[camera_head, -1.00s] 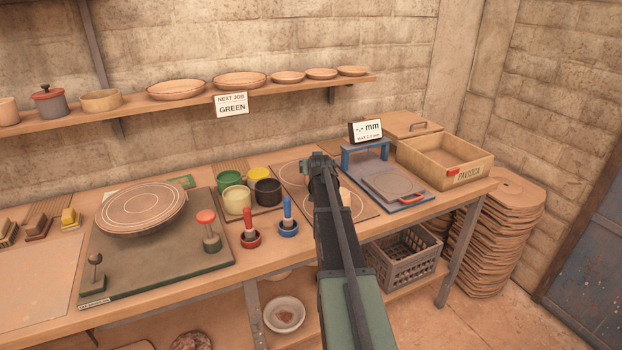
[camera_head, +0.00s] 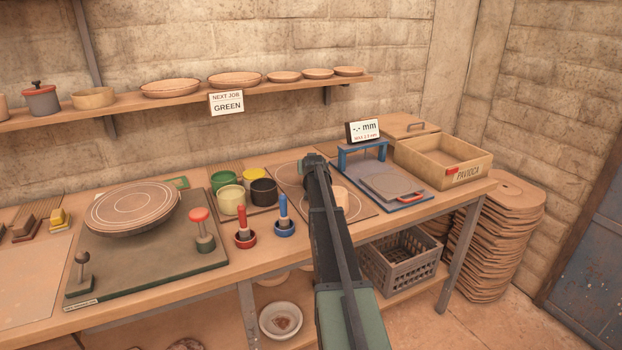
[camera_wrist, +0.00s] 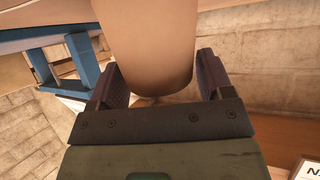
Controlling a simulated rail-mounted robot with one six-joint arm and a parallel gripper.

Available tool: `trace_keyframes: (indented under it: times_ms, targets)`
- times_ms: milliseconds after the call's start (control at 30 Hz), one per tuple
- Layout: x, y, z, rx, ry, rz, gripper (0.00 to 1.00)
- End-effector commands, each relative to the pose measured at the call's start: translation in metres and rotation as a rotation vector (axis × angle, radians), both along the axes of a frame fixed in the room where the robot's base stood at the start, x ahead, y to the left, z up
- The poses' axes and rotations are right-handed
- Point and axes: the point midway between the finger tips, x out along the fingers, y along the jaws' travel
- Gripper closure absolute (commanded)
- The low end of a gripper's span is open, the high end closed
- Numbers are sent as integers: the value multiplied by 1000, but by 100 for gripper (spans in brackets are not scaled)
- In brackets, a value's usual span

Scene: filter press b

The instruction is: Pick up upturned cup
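The tan upturned cup (camera_head: 341,198) stands on the board with printed circles (camera_head: 372,211), just right of my arm. In the head view my arm hides part of it. My gripper (camera_head: 314,160) is above the far part of this board, with its fingers mostly hidden. In the wrist view the cup (camera_wrist: 155,45) fills the upper middle. The two dark fingers (camera_wrist: 162,82) are spread on either side of its rounded end. A narrow gap shows at the right finger; contact at the left one is unclear.
The blue-framed gauge (camera_head: 362,155) with its display stands right of the circle board. A wooden box (camera_head: 444,163) is beyond it. Colour pots (camera_head: 231,200) and red and blue handled tools (camera_head: 284,222) stand to the left. A shelf of dishes (camera_head: 285,90) runs along the wall.

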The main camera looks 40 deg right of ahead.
Motion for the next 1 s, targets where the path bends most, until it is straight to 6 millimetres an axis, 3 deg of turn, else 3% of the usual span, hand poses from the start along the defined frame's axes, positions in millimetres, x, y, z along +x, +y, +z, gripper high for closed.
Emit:
trace_keyframes:
  times_ms: [33, 233, 467, 667, 867, 1000]
  targets:
    - [0, 0, 0, 0, 0, 0, 34]
    - [0, 0, 0, 0, 0, 0, 63]
    - [0, 0, 1, 0, 0, 0, 63]
    - [0, 0, 15, 0, 0, 0, 63]
    - [0, 0, 55, 0, 0, 0, 63]
    - [0, 0, 105, 0, 0, 0, 63]
